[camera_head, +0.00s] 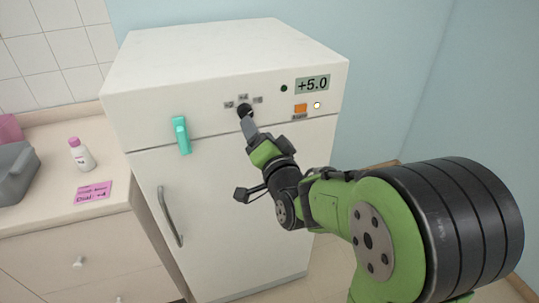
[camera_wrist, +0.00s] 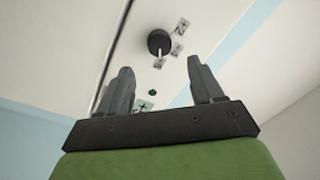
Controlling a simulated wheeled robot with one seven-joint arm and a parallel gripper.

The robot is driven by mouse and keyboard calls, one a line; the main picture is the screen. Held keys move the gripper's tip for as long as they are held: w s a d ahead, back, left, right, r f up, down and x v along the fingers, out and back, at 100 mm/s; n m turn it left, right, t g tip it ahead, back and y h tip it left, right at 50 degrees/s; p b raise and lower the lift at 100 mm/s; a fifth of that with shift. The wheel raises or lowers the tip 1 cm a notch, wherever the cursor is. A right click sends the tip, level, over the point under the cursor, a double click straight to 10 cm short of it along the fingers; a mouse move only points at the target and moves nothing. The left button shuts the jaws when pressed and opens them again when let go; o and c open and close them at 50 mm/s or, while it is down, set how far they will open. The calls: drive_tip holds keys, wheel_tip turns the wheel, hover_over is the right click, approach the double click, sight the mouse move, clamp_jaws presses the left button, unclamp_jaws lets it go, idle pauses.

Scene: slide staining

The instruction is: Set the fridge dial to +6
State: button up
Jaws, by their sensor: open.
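The white fridge (camera_head: 230,65) has a round black dial (camera_head: 244,109) on its upper front panel. Small grey labels sit around the dial, too small to read surely. The display (camera_head: 312,84) reads +5.0. In the wrist view the dial (camera_wrist: 158,41) lies just beyond the fingertips, roughly centred between them, with a pale mark on its lower side. My gripper (camera_head: 248,123) is in front of the dial in the head view and partly overlaps its lower edge. In the wrist view my gripper (camera_wrist: 160,65) is open, with nothing between the fingers.
An orange button (camera_head: 300,108), a lit lamp (camera_head: 317,105) and a dark green lamp (camera_head: 284,88) are right of the dial. The counter (camera_head: 60,205) holds a bottle (camera_head: 81,156) and a pink note (camera_head: 94,190).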

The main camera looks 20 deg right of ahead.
drive_tip(key=s+b, duration=0.6)
drive_tip(key=s, duration=0.2)
drive_tip(key=shift+s+d+f, duration=0.15)
drive_tip(key=shift+s+f, duration=0.15)
